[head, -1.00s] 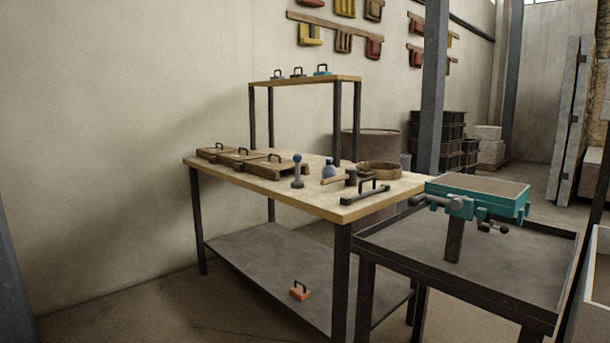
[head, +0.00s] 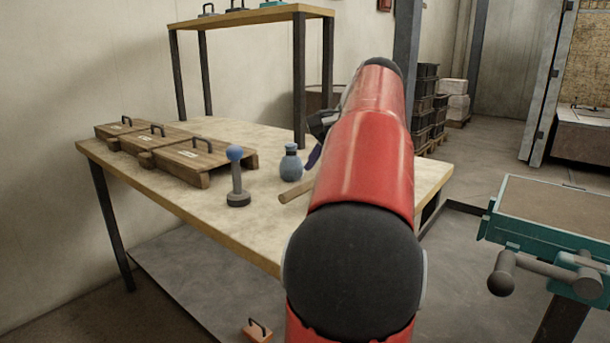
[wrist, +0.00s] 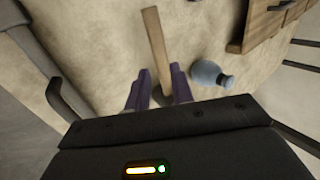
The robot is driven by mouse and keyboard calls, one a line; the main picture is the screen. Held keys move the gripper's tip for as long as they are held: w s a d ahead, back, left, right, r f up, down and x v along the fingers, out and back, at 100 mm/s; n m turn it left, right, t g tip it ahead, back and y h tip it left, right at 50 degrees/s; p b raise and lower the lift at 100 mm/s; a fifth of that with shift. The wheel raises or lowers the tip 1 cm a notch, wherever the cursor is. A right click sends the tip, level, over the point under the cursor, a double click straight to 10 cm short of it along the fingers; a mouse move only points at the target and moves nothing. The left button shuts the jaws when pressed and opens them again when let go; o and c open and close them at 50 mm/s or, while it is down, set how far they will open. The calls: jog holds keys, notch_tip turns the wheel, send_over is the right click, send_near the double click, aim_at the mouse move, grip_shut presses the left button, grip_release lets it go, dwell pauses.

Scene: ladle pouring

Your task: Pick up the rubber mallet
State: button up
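The rubber mallet lies on the wooden workbench (head: 240,150). In the head view only part of its wooden handle (head: 295,192) shows, because my red arm hides the rest. In the wrist view the handle (wrist: 157,42) runs down from the top toward my gripper (wrist: 160,80). Its lower end passes between the two purple fingers, which stand apart on either side of it. The dark mallet head seems to lie between or below the fingers, mostly hidden. In the head view my gripper is largely hidden behind my arm, with one purple finger (head: 314,156) showing.
A blue-grey bottle (head: 291,164) stands close to the handle, also in the wrist view (wrist: 211,76). A blue-knobbed tool (head: 237,178) stands upright to its left. Wooden boxes with black handles (head: 180,152) are farther left. A raised shelf (head: 250,17) stands behind.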

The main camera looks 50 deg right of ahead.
aim_at(308, 184)
jog(key=x, duration=0.5)
jog(key=d+b+x, duration=0.1)
jog(key=x, duration=0.1)
jog(key=shift+w+f, duration=0.15)
jog(key=shift+w, duration=0.1)
jog(key=shift+c, duration=0.4)
grip_shut()
